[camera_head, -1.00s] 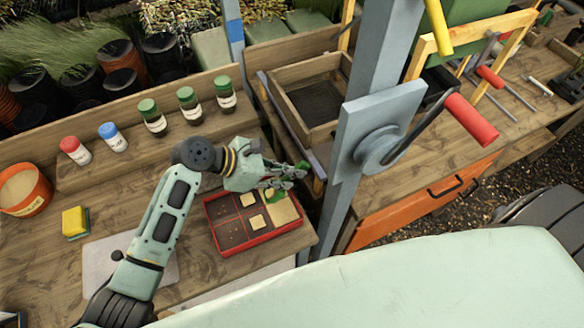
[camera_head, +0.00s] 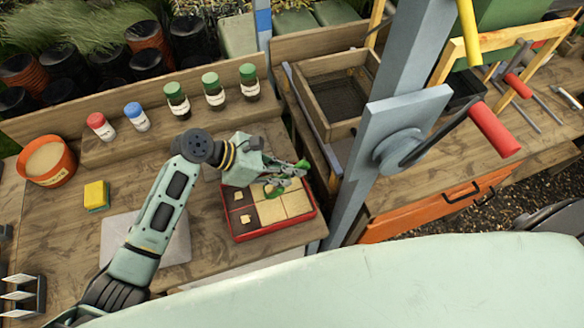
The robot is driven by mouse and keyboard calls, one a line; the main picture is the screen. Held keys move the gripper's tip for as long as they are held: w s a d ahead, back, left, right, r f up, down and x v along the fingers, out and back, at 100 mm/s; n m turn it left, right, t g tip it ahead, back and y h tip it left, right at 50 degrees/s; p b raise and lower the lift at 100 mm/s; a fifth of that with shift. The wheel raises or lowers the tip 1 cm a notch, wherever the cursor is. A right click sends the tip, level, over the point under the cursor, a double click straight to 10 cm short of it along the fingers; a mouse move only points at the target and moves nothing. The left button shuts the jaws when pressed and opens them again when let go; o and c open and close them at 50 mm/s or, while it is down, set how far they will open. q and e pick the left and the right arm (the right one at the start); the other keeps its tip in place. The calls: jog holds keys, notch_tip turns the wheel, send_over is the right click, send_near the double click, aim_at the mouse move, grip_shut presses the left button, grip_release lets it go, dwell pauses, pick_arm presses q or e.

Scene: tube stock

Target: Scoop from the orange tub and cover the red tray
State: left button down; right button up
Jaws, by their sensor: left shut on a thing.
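The red tray (camera_head: 275,230) lies on the wooden bench and is split into compartments. Pale sand-coloured material covers the front middle and front right ones; two dark compartments at the left each hold only a small pale patch. My left gripper (camera_head: 296,172) is over the back right of the tray, shut on a small green tool, seemingly a scoop (camera_head: 272,189). The gripper and tool hide part of the tray's back, and I cannot tell what the scoop holds. The orange tub (camera_head: 56,177), with pale material inside, stands at the far left. My right gripper is out of view.
A yellow and green sponge (camera_head: 96,194) lies near the tub. Several capped bottles (camera_head: 178,101) stand on the shelf behind. A grey post (camera_head: 366,165) with a red-handled crank rises right of the tray, beside a wooden sieve box (camera_head: 318,123).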

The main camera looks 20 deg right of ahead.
pick_arm(q)
jog(key=a, duration=0.7)
jog(key=shift+s+a, duration=0.15)
jog(key=shift+a, duration=0.2)
dwell(0.8)
jog(key=shift+d, duration=0.1)
jog(key=shift+d, duration=4.15)
jog(key=r+y, duration=0.1)
jog(key=y, duration=0.1)
jog(key=r+y, duration=0.2)
jog(key=shift+w+d+r+t+y, duration=0.1)
jog(key=shift+w+r+t+y, duration=0.1)
jog(key=shift+t+y, duration=0.15)
jog(key=r+y, duration=0.1)
jog(key=y, duration=0.1)
jog(key=shift+r+y, duration=0.1)
jog(key=shift+y, duration=0.25)
jog(key=shift+r+y, duration=0.2)
jog(key=shift+y, duration=0.4)
jog(key=shift+a, duration=0.2)
